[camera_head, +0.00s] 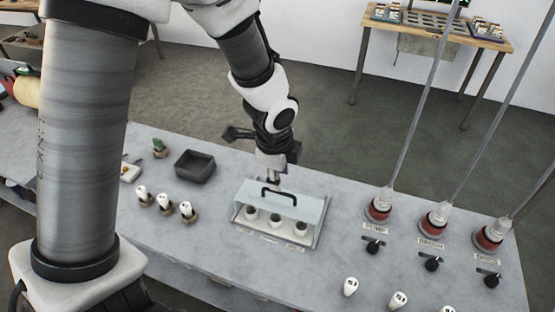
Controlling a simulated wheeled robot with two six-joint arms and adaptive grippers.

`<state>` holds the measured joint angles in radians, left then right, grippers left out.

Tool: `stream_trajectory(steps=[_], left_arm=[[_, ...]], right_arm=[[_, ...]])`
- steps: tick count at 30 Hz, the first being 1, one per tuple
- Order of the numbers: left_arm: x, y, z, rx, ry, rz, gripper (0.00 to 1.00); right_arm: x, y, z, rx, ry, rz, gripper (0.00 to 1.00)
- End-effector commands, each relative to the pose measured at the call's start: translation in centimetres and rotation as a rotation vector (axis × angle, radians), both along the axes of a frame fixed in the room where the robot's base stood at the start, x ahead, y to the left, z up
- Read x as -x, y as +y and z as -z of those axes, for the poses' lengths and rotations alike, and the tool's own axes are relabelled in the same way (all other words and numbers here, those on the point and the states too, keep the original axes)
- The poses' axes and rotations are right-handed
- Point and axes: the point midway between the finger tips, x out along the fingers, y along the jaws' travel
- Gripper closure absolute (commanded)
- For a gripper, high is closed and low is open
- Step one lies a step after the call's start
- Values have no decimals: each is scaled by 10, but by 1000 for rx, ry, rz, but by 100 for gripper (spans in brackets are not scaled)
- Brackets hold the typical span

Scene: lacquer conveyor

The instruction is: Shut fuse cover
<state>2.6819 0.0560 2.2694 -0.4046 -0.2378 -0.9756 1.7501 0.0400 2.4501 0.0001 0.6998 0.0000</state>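The fuse box (240,221) sits on the grey bench, with several white fuses in a row inside it. Its pale fuse cover (311,207) stands raised and tilted at the rear of the box, with a black handle on it, so the fuses show in front of its lower edge. My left gripper (273,181) points down just behind the top edge of the cover, close to the handle. Its fingers look shut and hold nothing visible. I cannot tell if the fingertips touch the cover. My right gripper is not in view.
Several white-topped fuses (165,204) stand left of the box. A dark tray (195,165) and a small cactus (159,147) are behind them. Red-based posts (379,209) with black switches (374,246) stand to the right. More white fuses (351,286) are at the front right.

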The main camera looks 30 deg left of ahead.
Motion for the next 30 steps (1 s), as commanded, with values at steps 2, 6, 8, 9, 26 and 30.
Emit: stream_trajectory(steps=[2,6,8,9,26,30], left_arm=[[2,-1,-20,0,-7,0,65],[9,-3,-57,0,-6,0,65],[13,-4,-70,2,-6,2,65],[14,-4,-77,2,-5,2,65],[14,-4,-96,14,-24,-77,65],[-16,11,-99,-24,-178,-168,65]], right_arm=[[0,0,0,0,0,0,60],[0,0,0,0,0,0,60],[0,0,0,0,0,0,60],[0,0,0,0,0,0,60],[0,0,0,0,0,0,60],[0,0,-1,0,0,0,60]])
